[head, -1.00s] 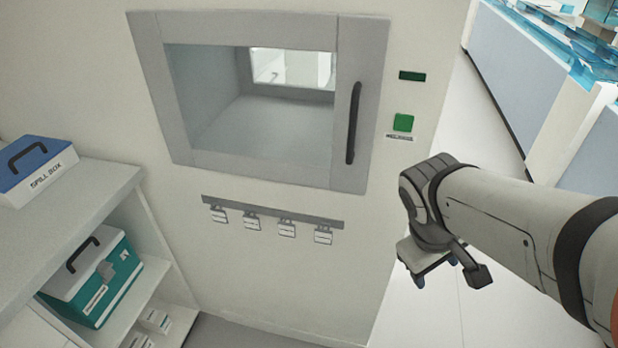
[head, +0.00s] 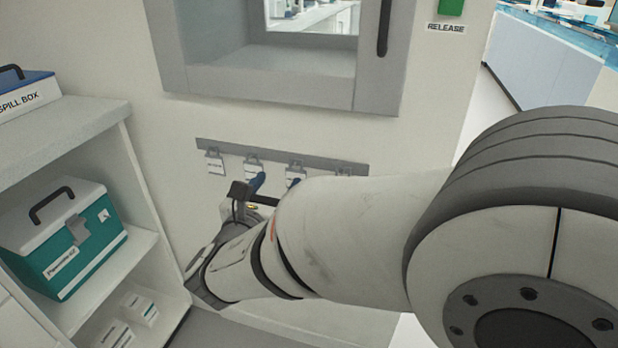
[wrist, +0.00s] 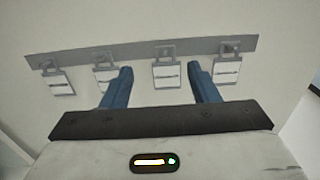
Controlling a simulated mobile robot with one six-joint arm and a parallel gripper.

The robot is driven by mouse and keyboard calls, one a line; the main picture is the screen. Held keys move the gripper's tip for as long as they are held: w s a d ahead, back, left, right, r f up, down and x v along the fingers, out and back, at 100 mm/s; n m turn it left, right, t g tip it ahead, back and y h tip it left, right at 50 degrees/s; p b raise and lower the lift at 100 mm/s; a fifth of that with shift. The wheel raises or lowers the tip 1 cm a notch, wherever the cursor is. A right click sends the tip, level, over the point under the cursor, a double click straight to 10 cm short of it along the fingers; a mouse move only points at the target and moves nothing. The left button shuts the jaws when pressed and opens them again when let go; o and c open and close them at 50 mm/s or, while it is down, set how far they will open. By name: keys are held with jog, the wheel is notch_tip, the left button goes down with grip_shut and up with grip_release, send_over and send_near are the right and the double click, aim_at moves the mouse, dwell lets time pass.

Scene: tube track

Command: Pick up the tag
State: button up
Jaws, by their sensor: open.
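Several white tags hang in a row from a grey rail (head: 225,147) on the wall; their print is too small to read. In the wrist view, the third tag from the left (wrist: 168,77) shows between my fingers, nearer the right one. The second tag (wrist: 106,76) is partly behind the left finger. The leftmost tag (wrist: 60,84) and the rightmost tag (wrist: 233,70) lie outside the fingers. My gripper (head: 275,181) is open and empty, its blue fingers pointing at the rail. Its distance from the tags is hard to tell. In the head view, my arm partly hides the rightmost tag.
A hatch (head: 285,85) with a dark handle (head: 384,25) is above the rail, beside a green release button (head: 450,7). At left, a shelf unit (head: 60,135) holds a spill box (head: 25,95) and a teal case (head: 75,255).

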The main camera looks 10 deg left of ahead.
aim_at(291, 169)
jog(key=w+b, duration=0.1)
jog(key=w, duration=0.2)
jog(key=w+d+b, duration=0.1)
jog(key=w, duration=0.2)
jog(key=shift+w+d+f+b, duration=0.15)
jog(key=shift+w+f+b, duration=0.05)
jog(key=shift+w+b, duration=0.1)
jog(key=shift+w+r, duration=0.1)
jog(key=shift+w, duration=0.2)
jog(key=c, duration=1)
